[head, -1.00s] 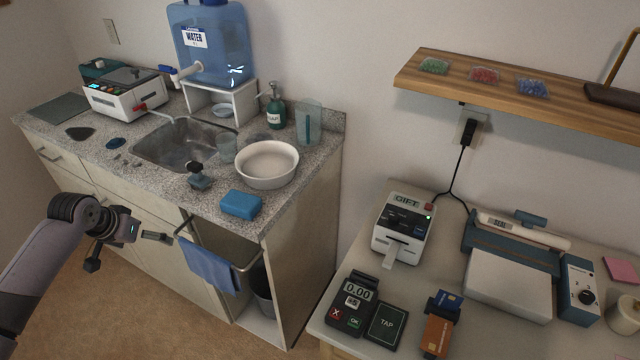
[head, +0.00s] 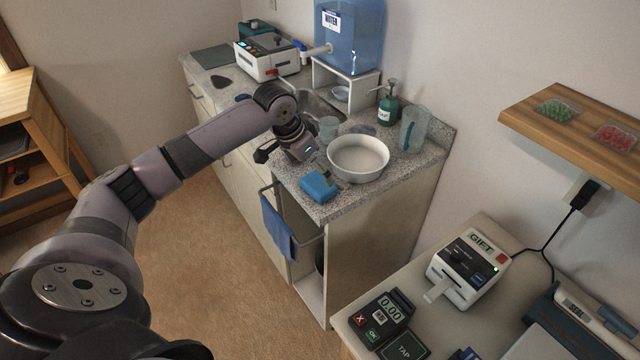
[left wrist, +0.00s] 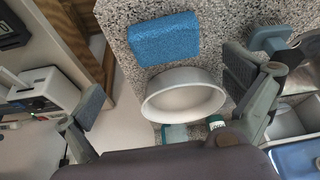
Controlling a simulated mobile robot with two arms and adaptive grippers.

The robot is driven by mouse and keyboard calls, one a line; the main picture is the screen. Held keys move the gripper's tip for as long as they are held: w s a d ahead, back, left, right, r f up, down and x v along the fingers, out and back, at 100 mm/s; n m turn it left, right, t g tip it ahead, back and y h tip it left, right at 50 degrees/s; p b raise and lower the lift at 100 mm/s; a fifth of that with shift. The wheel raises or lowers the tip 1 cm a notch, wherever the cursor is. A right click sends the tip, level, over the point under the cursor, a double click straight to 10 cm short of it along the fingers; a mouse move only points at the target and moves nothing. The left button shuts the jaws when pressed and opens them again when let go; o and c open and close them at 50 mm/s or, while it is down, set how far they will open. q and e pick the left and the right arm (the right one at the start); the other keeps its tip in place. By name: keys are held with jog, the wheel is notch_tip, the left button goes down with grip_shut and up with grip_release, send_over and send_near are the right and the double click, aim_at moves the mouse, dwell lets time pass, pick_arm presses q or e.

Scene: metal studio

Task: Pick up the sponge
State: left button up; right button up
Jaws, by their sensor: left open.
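The blue sponge (head: 319,186) lies on the front corner of the speckled counter (head: 350,203), just in front of the white bowl (head: 358,158). My left gripper (head: 292,164) is over the counter's front edge, behind and to the left of the sponge and apart from it. In the left wrist view the sponge (left wrist: 164,38) shows whole, with the open fingers (left wrist: 165,88) spread wide and nothing between them gripped. The bowl (left wrist: 186,95) sits beside the sponge there. My right gripper does not show.
A sink, a glass, a green soap bottle (head: 388,106) and a clear pitcher (head: 413,130) stand on the counter behind. A blue towel (head: 277,225) hangs on the rail below. A table with a gift card machine (head: 468,268) stands at the right.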

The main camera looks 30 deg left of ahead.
aim_at(317, 183)
pick_arm(q)
jog(key=shift+x, duration=0.8)
jog(key=shift+a+f, duration=0.15)
jog(key=shift+f, duration=0.1)
jog(key=x, duration=0.1)
jog(key=p+x, duration=0.1)
jog(key=x, duration=0.2)
jog(key=shift+a+f+p, duration=0.25)
jog(key=shift+a+p, duration=0.05)
jog(key=shift+p, duration=0.05)
jog(key=shift+w+f, duration=0.1)
jog(key=shift+f, duration=0.2)
jog(key=c, duration=0.9)
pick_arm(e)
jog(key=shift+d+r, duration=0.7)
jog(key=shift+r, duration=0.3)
pick_arm(q)
jog(key=shift+r, duration=0.1)
jog(key=shift+c, duration=0.2)
